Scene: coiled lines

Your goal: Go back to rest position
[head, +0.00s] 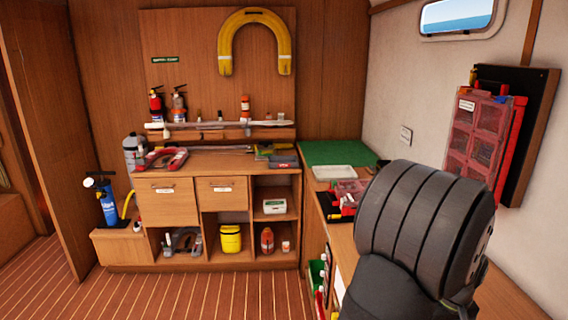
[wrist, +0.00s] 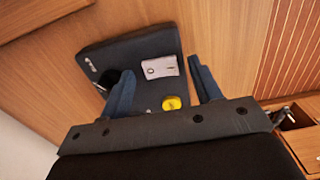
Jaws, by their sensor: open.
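My gripper (wrist: 161,68) is open in the wrist view, its two dark blue fingers apart. Nothing is held between them. Beyond the fingers is a dark tray or board (wrist: 100,52) on a wooden surface. On it are a small pale rectangular item (wrist: 160,67) and a round yellow item (wrist: 172,103), which may be a coil. A dark round hole or item (wrist: 126,78) is partly hidden by the left finger. In the head view my black arm fills the lower right, and my gripper's fingers do not show there.
In the head view a side counter runs along the right wall with a green mat (head: 335,153) and a white tray (head: 334,172). A red organizer (head: 474,130) hangs on the right wall. A wooden cabinet (head: 168,205) stands at the back. The striped floor (head: 200,290) is clear.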

